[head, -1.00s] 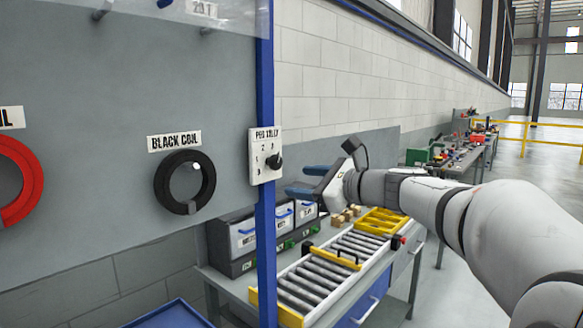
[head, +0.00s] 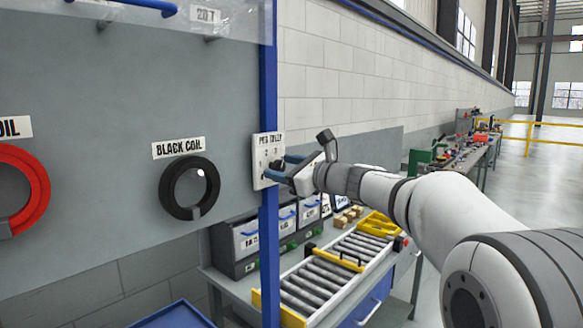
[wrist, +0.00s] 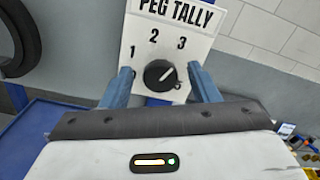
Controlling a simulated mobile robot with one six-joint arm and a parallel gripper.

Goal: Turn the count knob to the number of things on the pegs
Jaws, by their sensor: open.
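The PEG TALLY plate (head: 263,150) is fixed at the blue post beside the pegboard. In the wrist view the plate (wrist: 200,20) shows 1, 2 and 3 around a black count knob (wrist: 157,83). The knob's light mark points up and right, roughly toward 3. My gripper (wrist: 161,74) is open, with one blue finger on each side of the knob; contact cannot be told. In the head view my gripper (head: 278,168) partly hides the plate. A black coil (head: 168,190) hangs on its peg. A red coil (head: 38,190) hangs at the left edge, partly cut off.
A grey board (head: 110,110) bears the coils, under a clear shelf edge. Below right stands a bench with a roller conveyor (head: 315,280), grey bins (head: 245,238) and a yellow tray (head: 375,228). A blue bin (head: 172,315) sits low.

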